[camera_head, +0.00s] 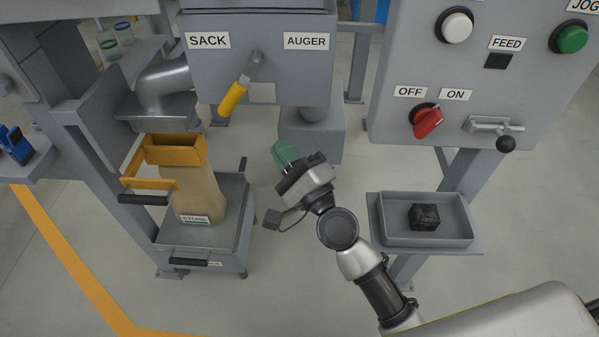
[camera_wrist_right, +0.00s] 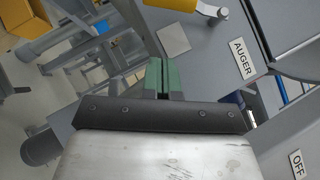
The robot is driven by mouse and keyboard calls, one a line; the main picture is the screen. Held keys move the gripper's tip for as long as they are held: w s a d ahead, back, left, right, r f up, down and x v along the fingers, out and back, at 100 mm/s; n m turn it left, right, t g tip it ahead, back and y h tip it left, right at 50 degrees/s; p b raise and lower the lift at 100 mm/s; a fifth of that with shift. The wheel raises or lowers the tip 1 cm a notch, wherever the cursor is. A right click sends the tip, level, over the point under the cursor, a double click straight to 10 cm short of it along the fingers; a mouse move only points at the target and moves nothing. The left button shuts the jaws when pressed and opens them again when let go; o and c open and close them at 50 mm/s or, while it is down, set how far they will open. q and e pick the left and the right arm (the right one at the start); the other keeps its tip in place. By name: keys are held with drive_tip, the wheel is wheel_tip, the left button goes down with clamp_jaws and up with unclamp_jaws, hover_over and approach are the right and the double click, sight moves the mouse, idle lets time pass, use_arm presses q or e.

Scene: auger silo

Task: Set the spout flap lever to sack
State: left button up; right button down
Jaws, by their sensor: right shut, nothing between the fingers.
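The spout flap lever (camera_head: 234,96) has a yellow grip and hangs from a pivot on the grey box, between the SACK label (camera_head: 208,41) and the AUGER label (camera_head: 306,41). Its grip points down and to the left, on the SACK side. In the right wrist view the yellow grip (camera_wrist_right: 170,4) shows at the top edge, beyond the fingertips. My right gripper (camera_head: 286,153) has green fingers and is below and to the right of the lever, apart from it. In the right wrist view its fingers (camera_wrist_right: 162,75) are together and empty. My left gripper is not in view.
To the right is a control panel with a red switch (camera_head: 428,122). Below it a tray (camera_head: 385,232) holds a black block (camera_head: 424,217).

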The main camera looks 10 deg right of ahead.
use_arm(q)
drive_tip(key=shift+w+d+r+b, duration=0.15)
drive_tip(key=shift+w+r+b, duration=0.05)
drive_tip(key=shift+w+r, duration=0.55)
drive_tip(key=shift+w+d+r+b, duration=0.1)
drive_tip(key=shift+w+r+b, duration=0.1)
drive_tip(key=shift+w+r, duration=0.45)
use_arm(e)
drive_tip(key=shift+v, duration=1.95)
drive_tip(key=shift+f, duration=0.1)
